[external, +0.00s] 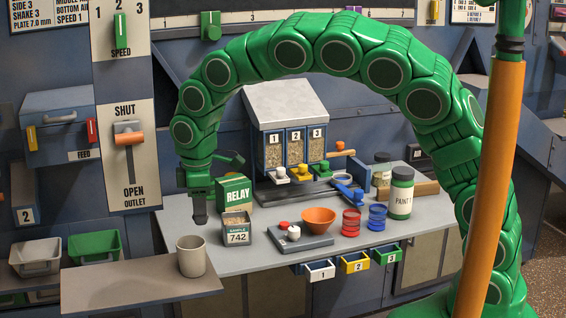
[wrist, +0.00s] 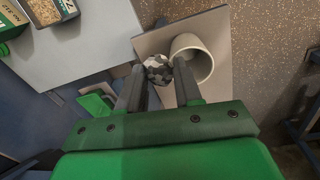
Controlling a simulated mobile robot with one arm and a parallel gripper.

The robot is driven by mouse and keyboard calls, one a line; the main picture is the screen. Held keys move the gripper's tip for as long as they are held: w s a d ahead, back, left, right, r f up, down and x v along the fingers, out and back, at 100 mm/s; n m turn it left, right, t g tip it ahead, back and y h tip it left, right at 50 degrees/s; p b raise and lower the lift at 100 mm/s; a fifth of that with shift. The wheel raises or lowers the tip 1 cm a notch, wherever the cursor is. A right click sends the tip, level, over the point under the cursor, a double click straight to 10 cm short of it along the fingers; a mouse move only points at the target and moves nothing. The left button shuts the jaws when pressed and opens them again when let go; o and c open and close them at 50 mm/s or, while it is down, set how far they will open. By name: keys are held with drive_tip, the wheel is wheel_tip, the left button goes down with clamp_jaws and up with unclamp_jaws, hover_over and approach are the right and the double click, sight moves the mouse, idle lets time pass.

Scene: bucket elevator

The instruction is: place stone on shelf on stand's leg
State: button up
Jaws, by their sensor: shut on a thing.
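My gripper (external: 200,215) points down at the left end of the bench. In the wrist view my gripper (wrist: 158,78) is shut on a rounded stone (wrist: 157,68) with dark and pale patches. The stone is held between the fingertips; in the external view I cannot make it out clearly. A flat grey-brown shelf (external: 110,290) juts out at the lower left, lower than my gripper. It also shows in the wrist view (wrist: 212,28), beyond the fingers. I cannot clearly see a stand's leg under it.
A pale mug (external: 191,256) stands on the shelf's right part; its left part is bare. The sample box (external: 237,228) and green relay box (external: 234,192) stand on the bench (external: 190,226) right of my gripper. Grey and green bins (external: 95,245) lie behind the shelf.

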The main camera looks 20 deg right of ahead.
drive_tip(key=s+a+r+n, duration=0.2)
drive_tip(key=s+a+n, duration=0.2)
drive_tip(key=s+a, duration=0.55)
hover_over(120, 287)
drive_tip(key=shift+f, duration=6.4)
drive_tip(key=o, duration=1.1)
drive_tip(key=shift+f, duration=0.1)
drive_tip(key=shift+c, duration=0.2)
wheel_tip(120, 287, up, 12)
drive_tip(key=shift+s, duration=0.45)
drive_tip(key=shift+d, duration=0.1)
